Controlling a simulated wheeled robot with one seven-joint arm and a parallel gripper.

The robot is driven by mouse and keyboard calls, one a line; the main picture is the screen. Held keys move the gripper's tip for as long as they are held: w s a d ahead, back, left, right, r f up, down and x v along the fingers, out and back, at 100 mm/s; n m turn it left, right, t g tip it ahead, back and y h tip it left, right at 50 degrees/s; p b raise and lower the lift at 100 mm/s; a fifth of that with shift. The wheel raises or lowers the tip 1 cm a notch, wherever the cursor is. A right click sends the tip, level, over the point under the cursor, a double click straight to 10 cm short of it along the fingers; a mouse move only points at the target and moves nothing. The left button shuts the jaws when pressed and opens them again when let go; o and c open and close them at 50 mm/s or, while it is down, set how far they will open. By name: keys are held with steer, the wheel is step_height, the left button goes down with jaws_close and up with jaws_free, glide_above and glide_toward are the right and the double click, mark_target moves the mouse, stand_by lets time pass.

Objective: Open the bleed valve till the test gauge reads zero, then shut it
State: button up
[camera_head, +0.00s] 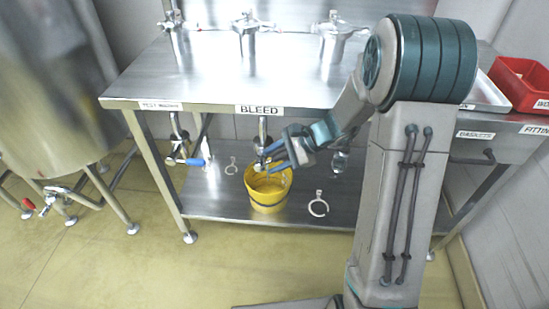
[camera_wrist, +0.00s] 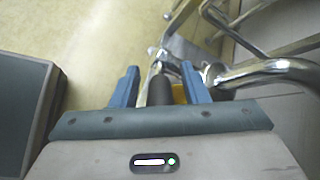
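The bleed valve (camera_head: 260,163) hangs under the bench edge below the BLEED label (camera_head: 260,110), above a yellow bucket (camera_head: 268,200). My gripper (camera_head: 272,157) is at the valve, coming from the right. In the wrist view a dark valve handle (camera_wrist: 160,90) lies between the two blue fingers of my gripper (camera_wrist: 160,85). Gaps show on both sides of the handle, so the fingers are open around it. Steel pipework shows beyond. I cannot make out a readable test gauge dial in either view.
A second valve with a blue handle (camera_head: 195,162) hangs to the left. Clamped steel fittings (camera_head: 245,35) stand on the bench top (camera_head: 205,75). Loose clamp rings (camera_head: 318,207) lie on the lower shelf. A red bin (camera_head: 522,85) is at right, a tank (camera_head: 45,95) at left.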

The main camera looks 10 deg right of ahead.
steer(key=shift+r, duration=0.15)
steer(key=s+d+p, duration=0.1)
steer(key=s+d, duration=0.1)
steer(key=d, duration=1)
steer(key=shift+s+d+r+p, duration=0.25)
steer(key=shift+d+p, duration=0.05)
